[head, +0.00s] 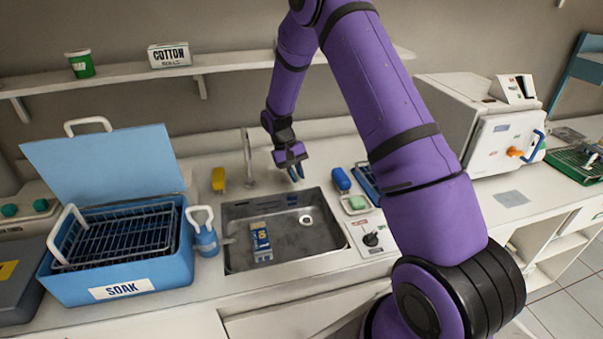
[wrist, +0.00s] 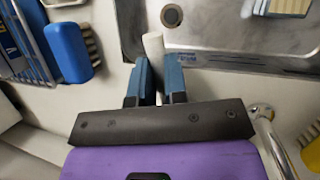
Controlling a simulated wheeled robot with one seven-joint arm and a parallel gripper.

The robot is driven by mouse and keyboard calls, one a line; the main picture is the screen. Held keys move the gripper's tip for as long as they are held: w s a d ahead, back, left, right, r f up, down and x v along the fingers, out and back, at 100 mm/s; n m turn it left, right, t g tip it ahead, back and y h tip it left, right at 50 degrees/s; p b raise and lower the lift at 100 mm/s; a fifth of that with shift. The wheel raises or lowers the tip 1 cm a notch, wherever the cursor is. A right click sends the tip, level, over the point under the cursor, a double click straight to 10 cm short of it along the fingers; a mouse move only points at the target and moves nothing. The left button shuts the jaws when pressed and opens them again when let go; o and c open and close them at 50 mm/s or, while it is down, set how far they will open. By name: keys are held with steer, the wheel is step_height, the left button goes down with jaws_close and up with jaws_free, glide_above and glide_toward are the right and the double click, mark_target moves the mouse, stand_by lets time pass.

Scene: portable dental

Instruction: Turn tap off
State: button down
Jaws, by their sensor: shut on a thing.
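The chrome tap (head: 248,158) stands upright behind the sink (head: 235,257). Part of its metal body shows at the lower right of the wrist view (wrist: 266,118). My gripper (head: 296,174) is behind the sink's back edge, to the right of the tap spout, pointing down. In the wrist view my gripper's blue fingers (wrist: 155,82) are closed around a pale rod-like handle (wrist: 153,48), likely the tap's lever. The fingers hide its lower part. No running water shows.
A yellow brush (head: 218,179) and a blue brush (head: 341,179) flank the sink. A shelf (head: 130,78) runs above.

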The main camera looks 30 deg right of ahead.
steer(key=shift+w+a+m+y, duration=0.2)
steer(key=shift+a+m+y, duration=0.2)
steer(key=shift+a+m, duration=0.25)
steer(key=c, duration=1.1)
jaws_free()
steer(key=shift+c, duration=0.2)
steer(key=v, duration=1)
steer(key=shift+w+r, duration=0.2)
steer(key=shift+r, duration=0.15)
steer(key=shift+r, duration=0.1)
